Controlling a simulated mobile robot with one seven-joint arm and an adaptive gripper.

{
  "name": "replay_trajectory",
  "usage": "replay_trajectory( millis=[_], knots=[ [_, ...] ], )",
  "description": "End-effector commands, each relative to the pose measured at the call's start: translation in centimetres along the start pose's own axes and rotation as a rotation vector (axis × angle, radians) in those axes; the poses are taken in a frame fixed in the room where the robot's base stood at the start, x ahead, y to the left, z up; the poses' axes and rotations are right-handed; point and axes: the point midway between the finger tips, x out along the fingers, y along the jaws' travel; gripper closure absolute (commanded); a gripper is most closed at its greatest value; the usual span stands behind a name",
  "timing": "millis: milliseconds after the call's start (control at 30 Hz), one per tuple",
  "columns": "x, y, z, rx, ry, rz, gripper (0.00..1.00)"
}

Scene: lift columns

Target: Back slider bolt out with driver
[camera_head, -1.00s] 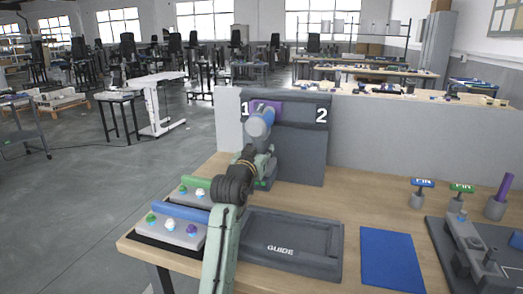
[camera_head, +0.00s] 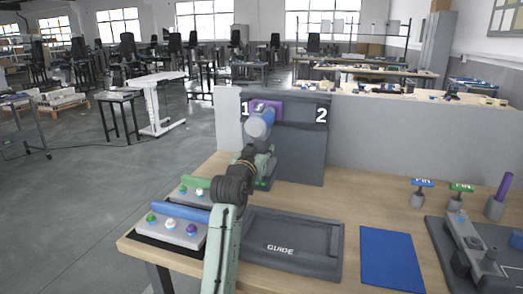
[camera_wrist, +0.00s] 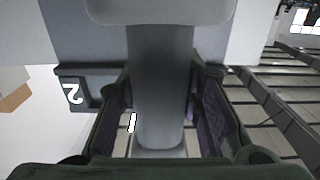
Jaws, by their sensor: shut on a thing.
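A dark grey upright panel (camera_head: 304,157) carries the white numbers 1 and 2. A purple block (camera_head: 274,105) sits beside the 1, partly covered by my arm's blue wrist. I cannot tell whether the bar is the driver or part of the panel's fittings. The bolt is not visible. A purple-handled tool (camera_head: 504,187) stands in a grey holder (camera_head: 495,209) at the right.
A dark GUIDE tray (camera_head: 290,262) and a blue mat (camera_head: 391,260) lie on the wooden table. Blue (camera_head: 422,182) and green (camera_head: 461,187) PIN tools stand in holders. A grey fixture (camera_head: 470,243) is at right. Coloured knobs sit on plates at left. Wood is bare around the mat.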

Motion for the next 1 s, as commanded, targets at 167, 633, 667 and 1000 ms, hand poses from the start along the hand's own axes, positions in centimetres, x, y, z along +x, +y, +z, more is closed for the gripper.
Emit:
replay_trajectory(
  millis=[167,633,667,1000],
  knots=[
    [-0.17,-0.01,-0.6,0.002,0.011,-0.002,1.0],
    [-0.44,0.0,-0.68,0.003,0.013,-0.002,1.0],
    [-0.48,0.01,-0.68,0.003,0.013,-0.002,1.0],
    [-0.65,0.01,-0.69,0.003,0.013,-0.001,1.0]
  ],
)
